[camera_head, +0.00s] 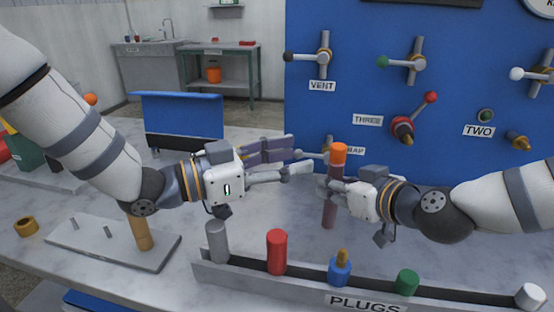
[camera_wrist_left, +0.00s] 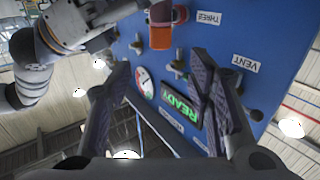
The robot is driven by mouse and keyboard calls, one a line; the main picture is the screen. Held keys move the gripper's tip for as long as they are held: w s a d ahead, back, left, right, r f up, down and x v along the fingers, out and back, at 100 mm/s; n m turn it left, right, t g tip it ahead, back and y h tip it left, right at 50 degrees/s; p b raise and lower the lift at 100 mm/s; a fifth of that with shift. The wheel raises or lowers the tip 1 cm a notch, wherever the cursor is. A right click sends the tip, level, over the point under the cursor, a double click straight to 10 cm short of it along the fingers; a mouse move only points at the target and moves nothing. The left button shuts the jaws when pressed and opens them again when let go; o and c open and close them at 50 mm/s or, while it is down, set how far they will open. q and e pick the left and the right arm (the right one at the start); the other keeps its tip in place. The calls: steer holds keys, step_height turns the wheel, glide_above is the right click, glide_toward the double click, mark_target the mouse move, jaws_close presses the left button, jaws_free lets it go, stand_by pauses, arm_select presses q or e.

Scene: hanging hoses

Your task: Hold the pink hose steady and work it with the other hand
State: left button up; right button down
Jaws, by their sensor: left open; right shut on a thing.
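The hose (camera_head: 329,212) is a short, dull pink-brown tube with an orange end (camera_head: 339,152) on top. It stands about upright in front of the blue panel. My right gripper (camera_head: 333,186) is shut around it just below the orange end, and its lower part hangs free. My left gripper (camera_head: 302,156) is open and empty just left of the hose, with its fingers pointing toward it. In the left wrist view the orange end (camera_wrist_left: 160,37) shows beyond the spread fingertips of my left gripper (camera_wrist_left: 160,62), apart from them.
A blue panel (camera_head: 350,60) with valves and labels stands behind. A PLUGS rack (camera_head: 310,288) with several coloured plugs runs along the front. A grey plate (camera_head: 95,245) with pegs lies at the left, with a brass ring (camera_head: 25,226) near it. A blue-topped block (camera_head: 182,108) stands behind my left arm.

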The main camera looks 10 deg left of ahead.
mark_target(332, 148)
arm_select(q)
steer(key=x, duration=1)
steer(key=shift+w+d, duration=0.1)
jaws_close()
